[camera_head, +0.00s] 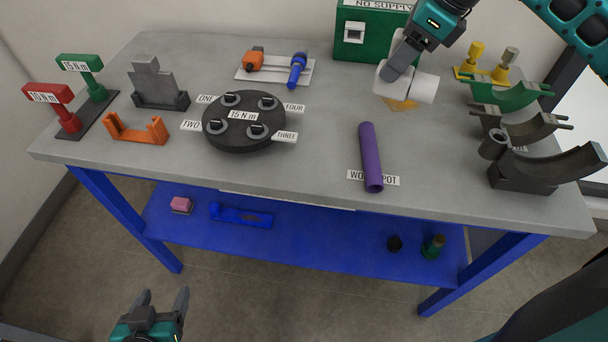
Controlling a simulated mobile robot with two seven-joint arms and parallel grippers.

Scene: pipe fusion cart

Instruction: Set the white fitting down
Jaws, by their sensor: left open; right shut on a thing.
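The white fitting (422,88) is a short, thick white pipe piece at the back right of the grey table. My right gripper (392,76) comes down from the top right and is shut on it. The fitting is just above or on an orange patch (401,104) on the table; I cannot tell whether it touches. My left gripper (163,300) is open and empty at the bottom left, in front of the table and lower than its top.
A purple pipe (371,158) lies at the work spot label. Dark, grey and green curved holders (510,95) stand on the right. A green box (368,48) is behind the fitting. A black round plate (244,122) stands left of centre. Bare table lies between plate and pipe.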

